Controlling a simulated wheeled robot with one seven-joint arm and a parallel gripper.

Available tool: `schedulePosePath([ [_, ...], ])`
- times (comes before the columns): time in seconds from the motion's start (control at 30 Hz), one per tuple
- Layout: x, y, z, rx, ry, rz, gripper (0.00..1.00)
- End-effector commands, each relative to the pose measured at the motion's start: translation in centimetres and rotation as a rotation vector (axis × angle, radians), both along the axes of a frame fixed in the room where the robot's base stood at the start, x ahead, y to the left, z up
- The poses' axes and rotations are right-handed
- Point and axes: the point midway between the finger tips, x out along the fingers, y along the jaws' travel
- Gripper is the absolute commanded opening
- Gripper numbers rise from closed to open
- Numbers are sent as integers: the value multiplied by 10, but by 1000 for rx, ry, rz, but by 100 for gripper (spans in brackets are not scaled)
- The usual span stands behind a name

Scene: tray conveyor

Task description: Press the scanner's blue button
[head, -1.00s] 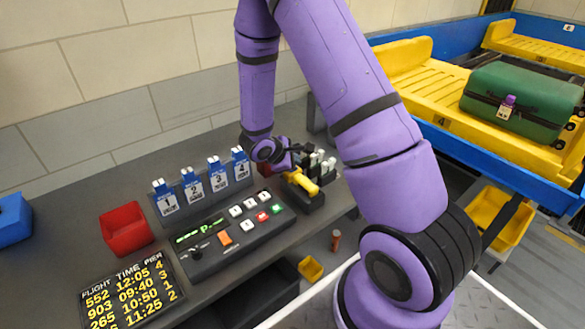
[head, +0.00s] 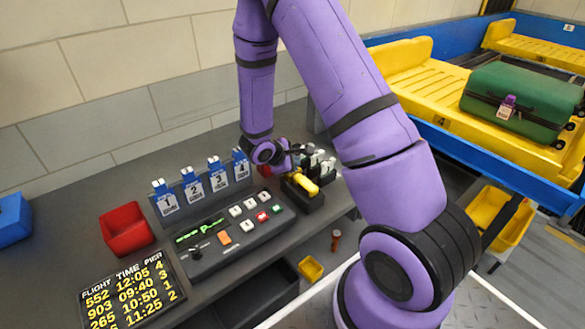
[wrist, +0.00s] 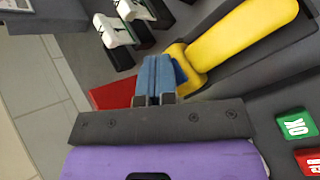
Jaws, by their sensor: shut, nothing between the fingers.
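The yellow scanner (head: 306,186) lies in a dark cradle on the counter, right of the button panel. In the wrist view its yellow body (wrist: 240,45) runs up to the right from my fingertips. My gripper (wrist: 158,62) is shut and empty, its two blue fingertips together at the scanner's near end. A blue patch (wrist: 181,69) shows just right of the fingertips and may be the scanner's button. The fingers cover part of it, and I cannot tell whether they touch it. In the head view my gripper (head: 287,171) is above the scanner's left end, its tips unclear.
The button panel (head: 215,250), with a green OK key (wrist: 295,124), lies beside the scanner. Several numbered blue tag holders (head: 192,187) stand behind it. A red bin (head: 125,230) is at left. Black-and-white devices (head: 318,160) stand behind the scanner.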

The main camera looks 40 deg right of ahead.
Motion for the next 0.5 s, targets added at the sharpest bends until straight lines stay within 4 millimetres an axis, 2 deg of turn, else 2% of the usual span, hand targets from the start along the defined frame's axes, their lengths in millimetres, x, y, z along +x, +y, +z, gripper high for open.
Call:
schedulePosePath([
  [0.3,0,0,1,0,0,0,0],
  [0.5,0,0,9,0,-1,-1,0],
])
